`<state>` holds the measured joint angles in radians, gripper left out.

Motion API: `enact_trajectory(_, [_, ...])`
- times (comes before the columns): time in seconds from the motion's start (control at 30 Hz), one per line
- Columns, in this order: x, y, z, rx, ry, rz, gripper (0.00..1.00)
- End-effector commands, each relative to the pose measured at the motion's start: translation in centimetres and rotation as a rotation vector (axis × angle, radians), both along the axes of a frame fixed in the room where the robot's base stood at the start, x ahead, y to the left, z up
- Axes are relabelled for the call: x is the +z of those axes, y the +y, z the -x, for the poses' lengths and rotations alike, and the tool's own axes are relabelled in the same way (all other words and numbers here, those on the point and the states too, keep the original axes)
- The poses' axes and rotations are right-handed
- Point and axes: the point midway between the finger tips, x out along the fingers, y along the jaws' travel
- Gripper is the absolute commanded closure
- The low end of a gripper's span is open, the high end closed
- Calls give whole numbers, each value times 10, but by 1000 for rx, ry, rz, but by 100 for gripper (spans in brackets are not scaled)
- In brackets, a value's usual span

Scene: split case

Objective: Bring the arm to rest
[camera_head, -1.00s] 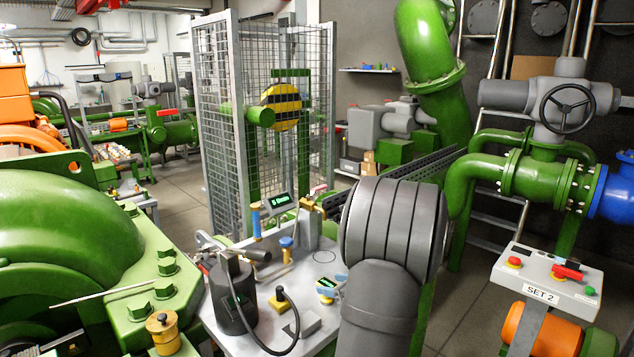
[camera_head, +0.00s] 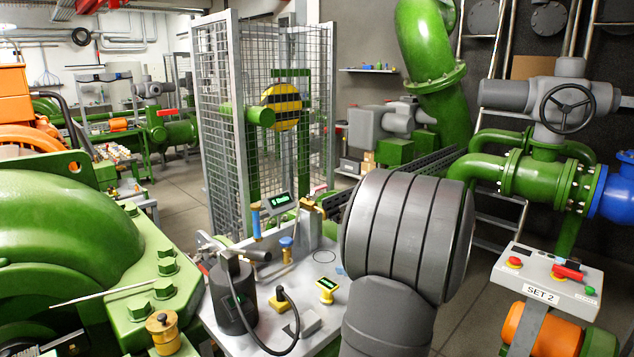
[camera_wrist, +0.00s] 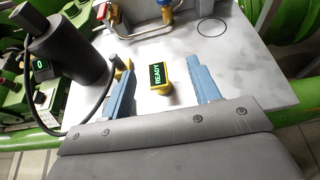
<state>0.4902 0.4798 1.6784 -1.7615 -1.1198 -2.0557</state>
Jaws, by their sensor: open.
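My gripper (camera_wrist: 160,66) shows in the wrist view as two blue fingers spread wide apart, with nothing held between them. A small yellow device (camera_wrist: 166,88) with a dark display reading READY stands on the grey bench top (camera_wrist: 240,64), seen between the fingers and apart from both. The same device (camera_head: 327,290) shows in the head view, just left of my grey arm. In that view my arm hides most of the gripper.
A black cylinder (camera_head: 233,296) with a hose stands left on the bench. A SET 2 control box (camera_head: 548,281) stands right. A drawn circle (camera_wrist: 211,28) on the bench is empty.

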Motion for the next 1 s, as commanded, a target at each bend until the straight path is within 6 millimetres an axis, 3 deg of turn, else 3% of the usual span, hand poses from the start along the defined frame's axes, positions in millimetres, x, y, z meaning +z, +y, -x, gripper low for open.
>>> enact_trajectory(0.13, [17, -24, 14, -3, -2, 1, 44])
enact_trajectory(0.6, [49, 4, -14, -274, -2, 0, 44])
enact_trajectory(1.0, [59, 13, -13, -503, -1, -1, 44])
